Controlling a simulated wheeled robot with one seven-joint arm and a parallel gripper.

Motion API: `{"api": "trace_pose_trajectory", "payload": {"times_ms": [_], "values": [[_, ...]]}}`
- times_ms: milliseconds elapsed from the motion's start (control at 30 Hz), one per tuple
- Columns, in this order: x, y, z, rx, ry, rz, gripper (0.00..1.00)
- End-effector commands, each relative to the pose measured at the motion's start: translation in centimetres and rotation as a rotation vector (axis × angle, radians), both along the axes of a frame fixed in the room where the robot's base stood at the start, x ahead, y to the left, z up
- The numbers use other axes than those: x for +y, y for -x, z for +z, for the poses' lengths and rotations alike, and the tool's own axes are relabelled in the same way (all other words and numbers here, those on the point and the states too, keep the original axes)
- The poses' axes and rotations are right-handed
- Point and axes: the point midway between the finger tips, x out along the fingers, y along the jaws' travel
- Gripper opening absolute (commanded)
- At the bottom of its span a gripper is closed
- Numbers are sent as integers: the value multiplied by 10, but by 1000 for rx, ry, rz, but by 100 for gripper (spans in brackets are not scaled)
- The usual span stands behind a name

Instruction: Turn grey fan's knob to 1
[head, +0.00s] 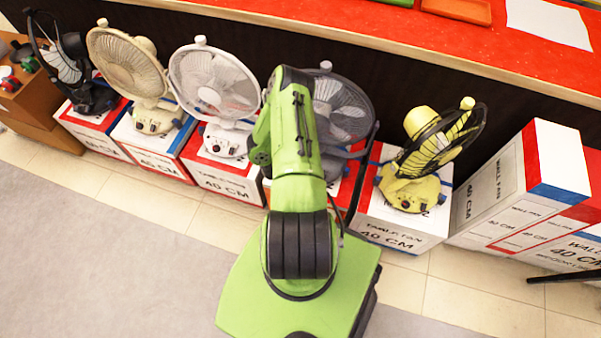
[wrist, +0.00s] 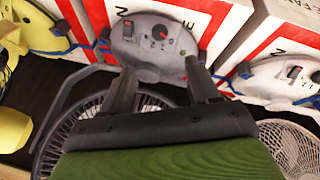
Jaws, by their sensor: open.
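The grey fan (head: 340,105) stands on a box in the head view, partly hidden behind my green arm. Its knob is hidden there. In the wrist view the fan is upside down: its grey base (wrist: 150,52) is at the top and its wire cage (wrist: 58,135) is below, behind my gripper.
A white fan (head: 214,85) and a beige fan (head: 127,65) stand to the left, a yellow fan (head: 430,150) to the right, all on boxes. A red-topped counter (head: 400,40) runs behind. Floor (head: 120,240) in front is clear.

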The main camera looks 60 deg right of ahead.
Motion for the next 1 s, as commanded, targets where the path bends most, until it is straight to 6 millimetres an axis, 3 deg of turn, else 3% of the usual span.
{"api": "trace_pose_trajectory", "payload": {"times_ms": [533, 700, 1000], "values": [[-57, 6, -119, 0, -2, -6, 60], [-66, 6, -135, 0, -1, -1, 60], [-68, 7, -136, 1, -1, 1, 59]]}}
